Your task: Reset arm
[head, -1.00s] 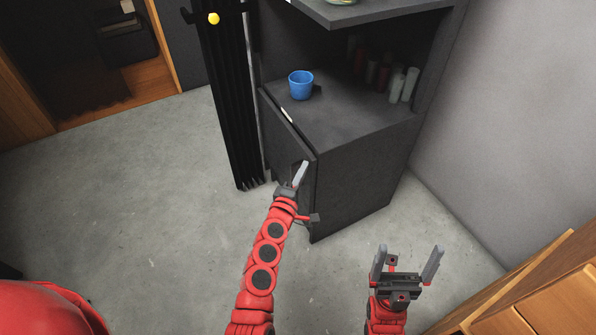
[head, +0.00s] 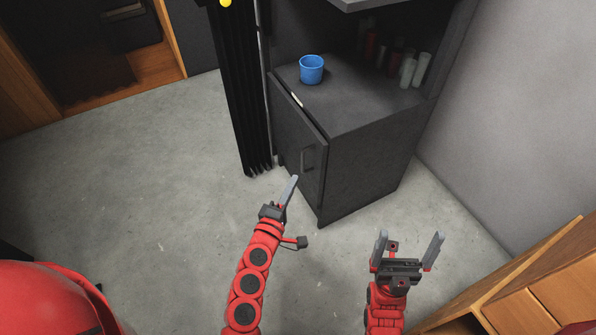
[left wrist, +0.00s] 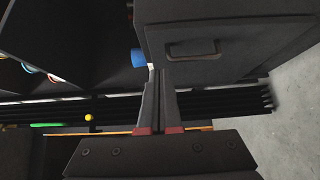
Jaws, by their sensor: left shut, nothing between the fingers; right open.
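My left gripper (head: 289,188) is shut and empty, in front of the dark cabinet (head: 372,150) and a little below its door (head: 297,140). Its two fingers are together in the left wrist view (left wrist: 160,85). The cabinet door looks nearly closed, with a thin gap along its top edge; its handle (head: 307,159) is clear of the gripper in the head view. The handle also shows in the left wrist view (left wrist: 192,54).
A blue cup (head: 312,69) stands on the cabinet top, with several bottles (head: 414,70) behind it to the right. A black ribbed panel (head: 240,100) stands left of the cabinet. Wooden furniture (head: 530,290) is at the lower right. Grey floor (head: 130,180) lies open at left.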

